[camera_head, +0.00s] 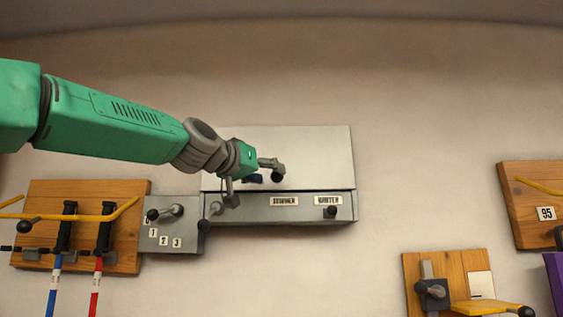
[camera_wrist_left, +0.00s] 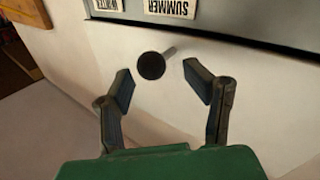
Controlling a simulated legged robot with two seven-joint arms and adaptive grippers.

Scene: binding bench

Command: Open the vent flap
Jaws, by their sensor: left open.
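The vent flap (camera_head: 312,160) is a broad pale panel on the wall, lying flat above a grey strip (camera_head: 259,212) with SUMMER and WINTER labels. The flap also shows in the left wrist view (camera_wrist_left: 255,85), upside down, with a dark round knob (camera_wrist_left: 151,66) on a thin stem. My left gripper (camera_head: 256,186) is in front of the flap's lower left part. In the left wrist view its open fingers (camera_wrist_left: 162,86) stand either side of the knob's line, with no visible contact. In the head view the gripper partly hides the knob area. My right gripper is out of view.
A dark knob (camera_head: 331,211) sits below the WINTER label. A grey numbered box (camera_head: 174,238) with a lever adjoins at left. A wooden board (camera_head: 125,258) with yellow bars and cords is further left. Wooden fixtures (camera_head: 412,266) stand at lower right.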

